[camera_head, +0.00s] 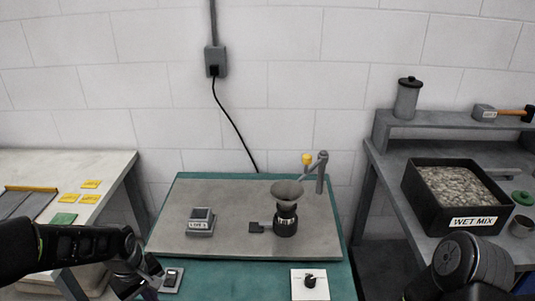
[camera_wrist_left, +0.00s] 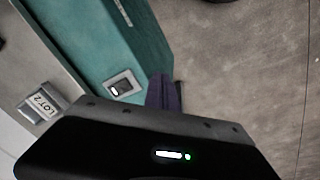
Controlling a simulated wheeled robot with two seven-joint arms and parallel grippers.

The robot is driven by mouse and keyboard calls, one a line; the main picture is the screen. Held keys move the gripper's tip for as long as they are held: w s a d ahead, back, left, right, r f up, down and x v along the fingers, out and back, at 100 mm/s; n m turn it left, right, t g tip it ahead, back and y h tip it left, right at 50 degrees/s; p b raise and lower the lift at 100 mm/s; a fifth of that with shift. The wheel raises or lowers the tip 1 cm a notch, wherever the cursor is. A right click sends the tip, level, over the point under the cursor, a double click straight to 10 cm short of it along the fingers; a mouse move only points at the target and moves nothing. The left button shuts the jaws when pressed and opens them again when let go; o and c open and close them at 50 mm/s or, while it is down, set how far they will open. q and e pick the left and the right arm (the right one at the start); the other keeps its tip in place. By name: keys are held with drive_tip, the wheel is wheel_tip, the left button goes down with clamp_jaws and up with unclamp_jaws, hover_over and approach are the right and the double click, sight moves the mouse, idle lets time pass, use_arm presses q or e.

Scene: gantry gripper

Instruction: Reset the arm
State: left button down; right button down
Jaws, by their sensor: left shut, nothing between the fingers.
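A grey post with a jointed arm (camera_head: 321,172) stands at the back right of the bench board, with a yellow knob (camera_head: 307,158) at the arm's left end. Below it, a grey funnel (camera_head: 287,190) sits over a dark cylinder (camera_head: 285,222). My left gripper (camera_head: 150,288) is low at the bench's front left corner, beside a small rocker switch (camera_head: 172,280). In the left wrist view its purplish fingers (camera_wrist_left: 164,92) are together and empty, just right of the switch (camera_wrist_left: 122,87). My right arm shows at lower right; its gripper is out of view.
A grey box labelled LOT (camera_head: 200,222) sits on the grey board (camera_head: 240,246). A plate with a black knob (camera_head: 310,282) is at the bench's front. A WET MIX tray (camera_head: 470,222) stands right, yellow tags (camera_head: 91,184) left. Bare floor (camera_wrist_left: 245,60) lies beside the bench.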

use_arm(q)
drive_tip(key=d+f+m+t+h, duration=0.2)
drive_tip(key=d+f+m, duration=0.4)
drive_tip(key=d+f, duration=0.6)
drive_tip(key=s+d+f+m+g+h, duration=0.1)
drive_tip(key=s+d+f, duration=0.3)
drive_tip(key=s, duration=0.5)
drive_tip(key=s+d+f+m+g, duration=0.1)
drive_tip(key=s+d+f, duration=0.4)
drive_tip(key=s+d, duration=0.3)
drive_tip(key=shift+s+f+g+h, duration=0.25)
drive_tip(key=shift+s+g+h, duration=0.1)
drive_tip(key=shift+g+h, duration=0.05)
